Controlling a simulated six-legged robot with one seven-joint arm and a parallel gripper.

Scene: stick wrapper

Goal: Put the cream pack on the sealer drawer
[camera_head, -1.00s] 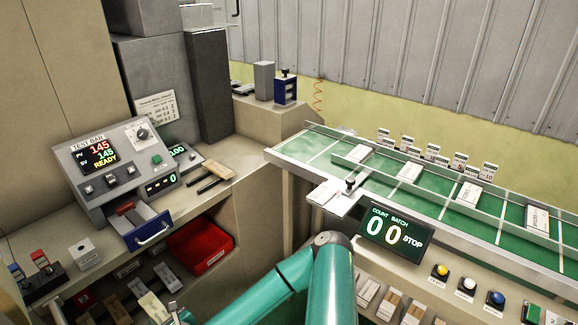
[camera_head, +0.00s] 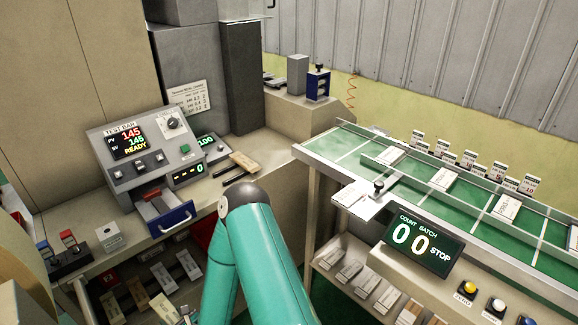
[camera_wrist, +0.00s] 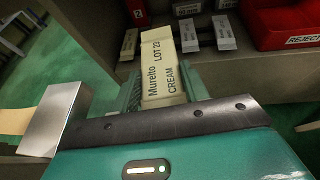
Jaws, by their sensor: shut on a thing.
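The cream pack (camera_wrist: 163,60) is a pale, upright-looking slim pack marked "Murelto LOT 23 CREAM" in the wrist view. My gripper (camera_wrist: 164,88) is shut on its lower part, with the printed face toward the wrist camera. The sealer (camera_head: 135,150) reads 145 and READY. Its sealer drawer (camera_head: 172,219), with a blue front and a handle, is pulled out on the left bench.
A red reject bin (camera_wrist: 281,25) and several packs (camera_wrist: 187,8) sit on the shelf under the bench. A wooden-handled tool (camera_head: 243,161) lies right of the sealer. The green conveyor (camera_head: 416,178) stands to the right.

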